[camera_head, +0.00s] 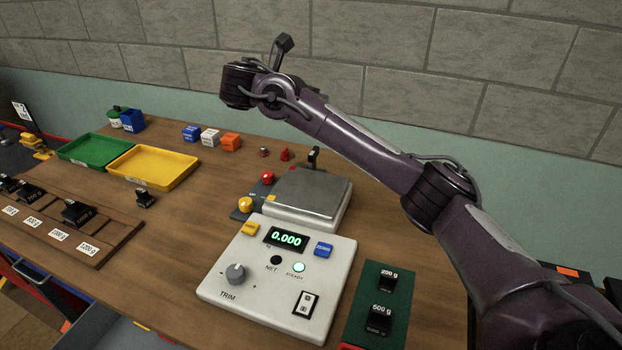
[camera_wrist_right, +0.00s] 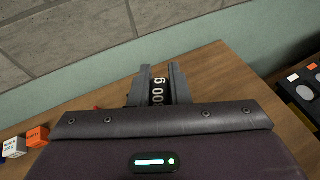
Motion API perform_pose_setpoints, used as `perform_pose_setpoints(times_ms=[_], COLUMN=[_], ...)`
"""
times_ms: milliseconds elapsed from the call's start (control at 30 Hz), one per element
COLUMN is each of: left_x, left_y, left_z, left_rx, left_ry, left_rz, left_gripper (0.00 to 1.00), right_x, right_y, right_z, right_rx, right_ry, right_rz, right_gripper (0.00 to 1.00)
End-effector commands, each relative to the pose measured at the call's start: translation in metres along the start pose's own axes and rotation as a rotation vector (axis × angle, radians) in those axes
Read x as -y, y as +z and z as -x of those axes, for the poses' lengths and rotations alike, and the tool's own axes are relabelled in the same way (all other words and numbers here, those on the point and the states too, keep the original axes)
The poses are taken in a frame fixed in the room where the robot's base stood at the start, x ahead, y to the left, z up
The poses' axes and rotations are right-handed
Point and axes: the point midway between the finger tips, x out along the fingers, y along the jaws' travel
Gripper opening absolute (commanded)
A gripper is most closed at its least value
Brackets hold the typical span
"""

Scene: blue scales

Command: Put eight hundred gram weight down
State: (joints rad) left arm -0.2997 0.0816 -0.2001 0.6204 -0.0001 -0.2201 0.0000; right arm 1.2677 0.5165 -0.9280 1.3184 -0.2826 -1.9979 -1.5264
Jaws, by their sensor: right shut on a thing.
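My right gripper (camera_head: 314,152) reaches down behind my own forearm, near the far edge of the scale pan (camera_head: 310,190). Only its tip shows in the head view. In the wrist view the right gripper (camera_wrist_right: 157,85) is shut on a black weight (camera_wrist_right: 158,92); its white label is partly covered and reads "00 g" at its end. I cannot tell whether the weight touches anything below. The scale display (camera_head: 286,237) reads 0.000, with a green light by "STEADY". My left gripper is not in view.
A green mat (camera_head: 398,310) at front right holds 200 g and 500 g weights. A wooden rack (camera_head: 112,238) with black weights stands left, a loose black weight (camera_head: 145,198) beside it. Yellow (camera_head: 150,183) and green trays, colored blocks and a red piece (camera_head: 285,155) stand behind. Bare wood lies between.

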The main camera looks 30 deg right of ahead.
Motion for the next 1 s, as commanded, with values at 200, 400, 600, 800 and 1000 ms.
perform_pose_setpoints(times_ms=[200,400,600,800,1000], left_x=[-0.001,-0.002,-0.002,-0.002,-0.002], left_y=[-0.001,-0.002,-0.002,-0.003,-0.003], left_z=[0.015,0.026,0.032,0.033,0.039], left_rx=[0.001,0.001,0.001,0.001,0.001], left_ry=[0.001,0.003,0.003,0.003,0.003], left_rz=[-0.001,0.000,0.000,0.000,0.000], left_gripper=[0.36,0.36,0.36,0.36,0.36], right_x=[0.001,0.001,0.000,0.000,0.000], right_y=[-0.044,-0.088,-0.120,-0.132,-0.152], right_z=[-0.018,-0.037,-0.050,-0.054,-0.063], right_rx=[0.000,0.000,-0.001,-0.001,-0.001], right_ry=[-0.001,0.000,0.001,0.002,0.001], right_rz=[0.004,0.002,-0.001,-0.002,0.001], right_gripper=[0.00,0.00,0.00,0.00,0.00])
